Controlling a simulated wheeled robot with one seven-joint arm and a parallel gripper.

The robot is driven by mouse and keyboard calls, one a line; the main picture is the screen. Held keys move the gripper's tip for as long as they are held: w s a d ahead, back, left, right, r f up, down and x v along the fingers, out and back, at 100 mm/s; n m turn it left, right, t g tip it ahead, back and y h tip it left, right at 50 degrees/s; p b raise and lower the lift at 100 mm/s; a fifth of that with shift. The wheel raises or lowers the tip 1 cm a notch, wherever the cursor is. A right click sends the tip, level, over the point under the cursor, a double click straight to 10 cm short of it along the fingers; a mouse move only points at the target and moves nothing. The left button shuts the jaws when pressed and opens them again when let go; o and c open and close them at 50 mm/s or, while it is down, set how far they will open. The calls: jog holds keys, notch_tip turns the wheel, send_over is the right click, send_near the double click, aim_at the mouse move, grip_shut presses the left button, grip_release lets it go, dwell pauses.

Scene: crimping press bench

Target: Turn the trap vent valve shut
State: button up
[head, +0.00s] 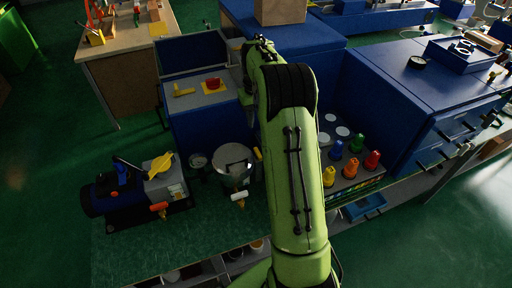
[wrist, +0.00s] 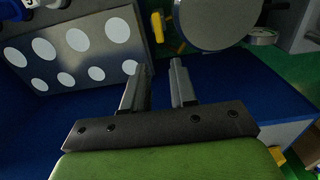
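A round metal pot (head: 233,163), which looks like the trap, stands on the green bench left of my arm in the head view. A large grey disc (wrist: 215,18) and a yellow part (wrist: 174,40) lie beyond the fingertips. In the head view my arm hides the gripper.
A blue pump (head: 120,190) with another orange handle (head: 158,207) and a yellow lever (head: 160,165) stands left. A blue cabinet (head: 200,125) is behind. A panel with white discs (wrist: 75,55) is at left in the wrist view.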

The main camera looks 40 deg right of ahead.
aim_at(256, 149)
notch_tip(256, 149, down, 13)
jog(key=shift+w+d+r+b, duration=0.1)
jog(key=shift+b, duration=0.55)
grip_shut()
